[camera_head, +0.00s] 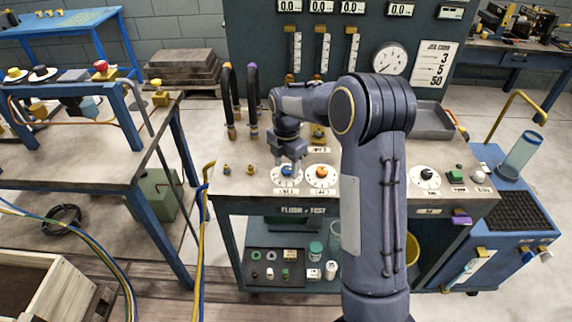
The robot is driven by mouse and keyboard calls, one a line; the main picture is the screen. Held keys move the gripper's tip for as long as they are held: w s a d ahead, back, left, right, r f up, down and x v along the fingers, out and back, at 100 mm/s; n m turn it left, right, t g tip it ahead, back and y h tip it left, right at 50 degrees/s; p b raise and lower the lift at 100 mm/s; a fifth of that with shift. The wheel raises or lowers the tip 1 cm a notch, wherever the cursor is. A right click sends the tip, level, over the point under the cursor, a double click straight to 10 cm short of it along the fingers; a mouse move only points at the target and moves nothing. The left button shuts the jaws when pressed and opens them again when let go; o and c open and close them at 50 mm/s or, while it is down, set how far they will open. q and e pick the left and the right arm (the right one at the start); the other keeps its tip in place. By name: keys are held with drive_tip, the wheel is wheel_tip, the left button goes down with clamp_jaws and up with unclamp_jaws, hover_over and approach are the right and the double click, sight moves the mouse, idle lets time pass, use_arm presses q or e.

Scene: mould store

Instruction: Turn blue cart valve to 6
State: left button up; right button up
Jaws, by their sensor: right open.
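A blue valve knob (286,171) sits on a white round dial on the top of the flush test cart (262,195). My right arm reaches over the cart, and my right gripper (289,163) points down right above this knob. The gripper is open, with its fingers over or around the knob; I cannot tell whether they touch it. It partly hides the knob and the dial's upper part, and the dial numbers are too small to read. My left gripper is not in view.
An orange knob (321,171) on its own dial stands close to the right of the blue one. A black knob (427,173) is farther right, beyond my arm. Dark hoses (253,95) stand upright at the back left. A grey tray (432,121) lies at the back right.

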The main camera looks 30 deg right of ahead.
drive_tip(key=shift+f, duration=0.2)
drive_tip(key=c, duration=1)
drive_tip(key=shift+o, duration=0.2)
